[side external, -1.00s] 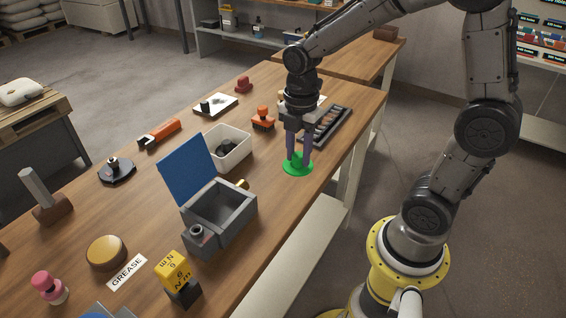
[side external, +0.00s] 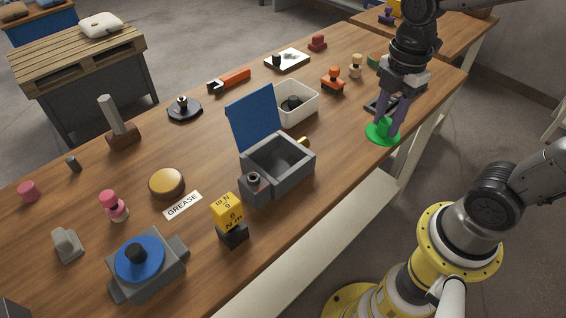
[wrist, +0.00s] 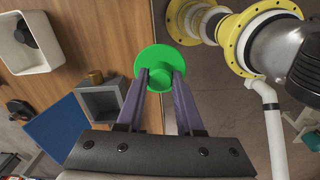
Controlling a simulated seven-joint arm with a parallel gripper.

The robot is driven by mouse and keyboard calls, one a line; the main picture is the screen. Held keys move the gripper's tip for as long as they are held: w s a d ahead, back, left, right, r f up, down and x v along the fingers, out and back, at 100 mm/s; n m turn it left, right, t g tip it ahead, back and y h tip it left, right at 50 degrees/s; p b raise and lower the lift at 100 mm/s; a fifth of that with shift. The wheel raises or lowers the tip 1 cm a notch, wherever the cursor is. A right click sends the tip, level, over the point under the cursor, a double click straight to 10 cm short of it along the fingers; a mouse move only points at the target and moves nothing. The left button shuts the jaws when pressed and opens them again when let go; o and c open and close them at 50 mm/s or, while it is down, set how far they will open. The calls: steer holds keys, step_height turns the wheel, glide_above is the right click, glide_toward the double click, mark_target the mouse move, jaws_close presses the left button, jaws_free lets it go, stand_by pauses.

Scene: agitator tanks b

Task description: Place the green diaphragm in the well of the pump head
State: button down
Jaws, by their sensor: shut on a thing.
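My gripper (side external: 388,113) points down with its purple fingers shut on the knob of the green diaphragm (side external: 381,134), a flat disc near the bench's right edge. In the wrist view the diaphragm (wrist: 158,61) lies flat between the fingertips, over the bench edge. I cannot tell its height above the bench. A grey block with side lugs (side external: 174,277), probably the pump head, stands at the front left, far from my gripper. A blue disc with a black knob (side external: 137,258) sits on top of it and hides any well beneath.
A grey box (side external: 290,172) with a raised blue lid (side external: 254,118) stands between gripper and block. A yellow cube on a black base (side external: 229,210), a GREASE label (side external: 183,205), a brown-topped tin (side external: 166,183) and a white bin (side external: 314,103) are nearby. Bare wood lies between them.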

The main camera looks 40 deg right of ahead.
steer(key=w+a+n, duration=0.2)
steer(key=w+a, duration=0.2)
steer(key=a, duration=0.5)
steer(key=w+a+f, duration=0.1)
steer(key=w, duration=0.1)
steer(key=w+a+f, duration=0.1)
steer(key=w, duration=0.1)
steer(key=w+f, duration=0.1)
steer(key=w, duration=0.2)
steer(key=shift+a+f, duration=0.15)
steer(key=shift+a, duration=0.25)
glide_above(278, 167)
steer(key=f, duration=0.5)
steer(key=shift+s+d+f, duration=0.1)
steer(key=shift+s+f, duration=0.15)
steer(key=shift+f, duration=0.1)
steer(key=shift+w+f, duration=0.2)
steer(key=shift+f, duration=1.65)
steer(key=c, duration=0.5)
jaws_free()
steer(key=shift+f, duration=0.15)
steer(key=shift+c, duration=0.2)
